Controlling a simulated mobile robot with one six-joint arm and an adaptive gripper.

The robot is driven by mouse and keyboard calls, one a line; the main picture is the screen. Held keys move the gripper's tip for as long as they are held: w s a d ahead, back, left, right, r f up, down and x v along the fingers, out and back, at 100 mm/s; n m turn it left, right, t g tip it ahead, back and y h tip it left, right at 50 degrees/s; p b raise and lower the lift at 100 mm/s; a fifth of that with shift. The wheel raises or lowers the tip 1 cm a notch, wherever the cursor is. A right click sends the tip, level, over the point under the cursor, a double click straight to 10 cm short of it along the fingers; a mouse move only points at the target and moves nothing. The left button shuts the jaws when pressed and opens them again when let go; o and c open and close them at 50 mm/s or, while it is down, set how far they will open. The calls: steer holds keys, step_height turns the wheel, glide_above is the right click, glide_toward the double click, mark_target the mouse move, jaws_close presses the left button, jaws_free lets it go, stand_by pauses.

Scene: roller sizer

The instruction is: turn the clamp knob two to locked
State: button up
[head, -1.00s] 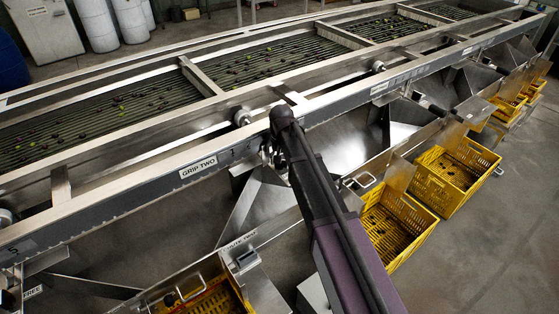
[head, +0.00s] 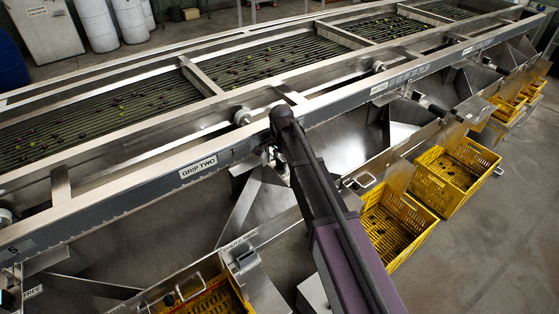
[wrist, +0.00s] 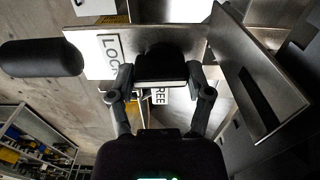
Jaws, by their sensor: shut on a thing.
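The dark clamp knob (wrist: 160,62) sits between the fingers of my gripper (wrist: 160,80) in the wrist view. The fingers are shut on its two sides. A white plate behind it bears a partly covered label (wrist: 112,50) starting "LOC". A second label (wrist: 160,96) reading "REE" shows below the knob, partly covered. In the head view the "GRIP TWO" label (head: 198,170) is on the machine's side rail, just left of my arm's end. The knob and my fingertips are hidden there behind my arm. The knob's pointing direction cannot be told.
The roller sizer (head: 130,170) runs across the head view with fruit on its rollers. Yellow crates (head: 433,205) stand along its near side. In the wrist view a dark cylinder (wrist: 40,58) is at left and a slotted metal plate (wrist: 250,75) close at right.

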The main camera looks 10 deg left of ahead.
steer(key=shift+m, duration=0.4)
steer(key=o, duration=1.1)
steer(key=shift+o, duration=0.2)
steer(key=shift+w, duration=0.1)
steer(key=shift+w+d, duration=0.15)
steer(key=shift+d, duration=0.1)
steer(key=s+d+n, duration=0.3)
steer(key=s+d, duration=0.3)
steer(key=d, duration=0.5)
steer(key=s+d+r+n+p, duration=0.1)
steer(key=s+d+n, duration=0.1)
steer(key=s+d, duration=0.4)
steer(key=s+d+n, duration=0.3)
steer(key=s+d, duration=0.3)
steer(key=d, duration=1)
steer(key=shift+d+r+n+p, duration=0.25)
steer(key=shift+r+n+p, duration=0.05)
steer(key=shift+r+p, duration=0.1)
